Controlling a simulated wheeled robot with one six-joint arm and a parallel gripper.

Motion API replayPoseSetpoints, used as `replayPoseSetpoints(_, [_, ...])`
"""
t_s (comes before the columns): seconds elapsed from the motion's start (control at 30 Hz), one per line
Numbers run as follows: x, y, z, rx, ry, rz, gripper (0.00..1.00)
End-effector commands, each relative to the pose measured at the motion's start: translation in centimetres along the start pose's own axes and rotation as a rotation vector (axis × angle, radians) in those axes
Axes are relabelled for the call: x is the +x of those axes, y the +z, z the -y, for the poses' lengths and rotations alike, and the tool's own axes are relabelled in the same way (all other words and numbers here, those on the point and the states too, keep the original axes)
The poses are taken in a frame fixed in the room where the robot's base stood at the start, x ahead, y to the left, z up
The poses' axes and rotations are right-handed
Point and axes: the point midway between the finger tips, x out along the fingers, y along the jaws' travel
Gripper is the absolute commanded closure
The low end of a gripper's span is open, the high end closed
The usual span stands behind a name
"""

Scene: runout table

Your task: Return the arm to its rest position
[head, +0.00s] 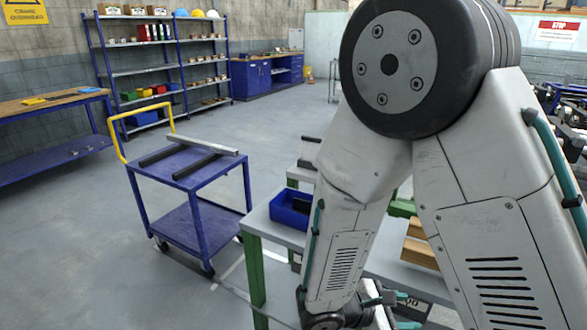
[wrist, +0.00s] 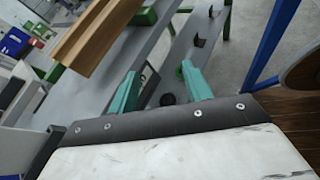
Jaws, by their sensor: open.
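My arm fills the right half of the head view, its links folded downward over a grey runout table (head: 262,222) with green legs. In the wrist view my gripper (wrist: 159,85) shows two teal fingers standing apart with nothing between them. Wooden pieces (head: 420,252) lie on the table beside the arm; wood also shows at the upper left of the wrist view (wrist: 95,37). A blue bin (head: 291,207) stands on the table left of the arm. The arm hides much of the table.
A blue cart (head: 185,165) with a yellow handle stands left of the table, carrying dark bars and a light bar. A workbench (head: 60,105) is at the far left. Shelving (head: 160,70) and blue cabinets (head: 262,77) stand at the back. The floor between them is clear.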

Motion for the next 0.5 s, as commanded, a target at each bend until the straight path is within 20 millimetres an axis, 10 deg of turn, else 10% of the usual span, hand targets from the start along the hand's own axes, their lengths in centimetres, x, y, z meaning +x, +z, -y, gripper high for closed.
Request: replayPoseSetpoints(0.5, [-4.8,13.2,7.2,0.735,-0.748,-0.327,0.51])
